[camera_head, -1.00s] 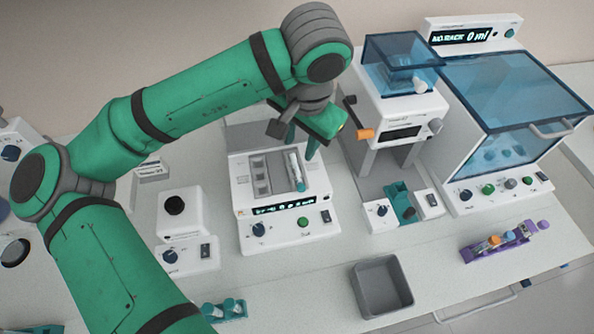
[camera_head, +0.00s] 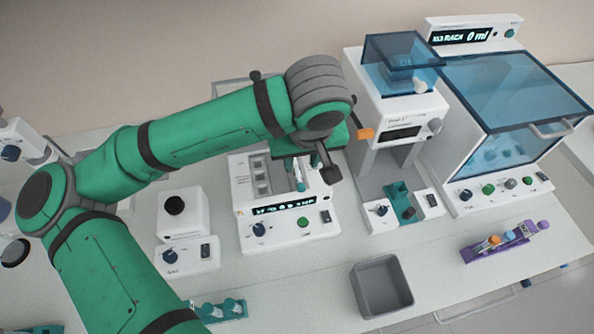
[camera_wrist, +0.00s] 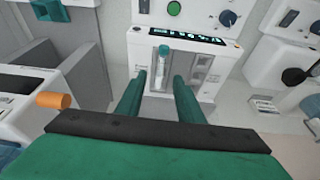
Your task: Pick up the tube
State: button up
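The tube (camera_wrist: 162,58) is slim and pale with a teal end. It stands in a slot of a white device (camera_head: 247,205) with a lit display and knobs. In the wrist view my gripper (camera_wrist: 160,76) is open, its two teal fingers apart, with the tube ahead and between their tips. The fingers do not appear to touch it. In the head view the tube (camera_head: 299,178) is partly covered by my wrist, and my fingers are mostly hidden there.
Right of the device stands a white machine with an orange knob (camera_head: 365,134), then a blue-lidded cabinet (camera_head: 512,90). A grey bin (camera_head: 381,287) and a purple rack (camera_head: 490,252) are in front. A small white device (camera_head: 182,215) stands left.

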aim_at(297, 170)
jog(key=shift+x, duration=1.2)
jog(key=f, duration=0.1)
jog(key=w+f, duration=0.2)
jog(key=shift+a+f, duration=0.2)
jog(key=shift+a, duration=0.1)
jog(key=shift+w+f, duration=0.2)
jog(key=shift+f, duration=0.45)
jog(key=shift+c, duration=0.3)
grip_shut()
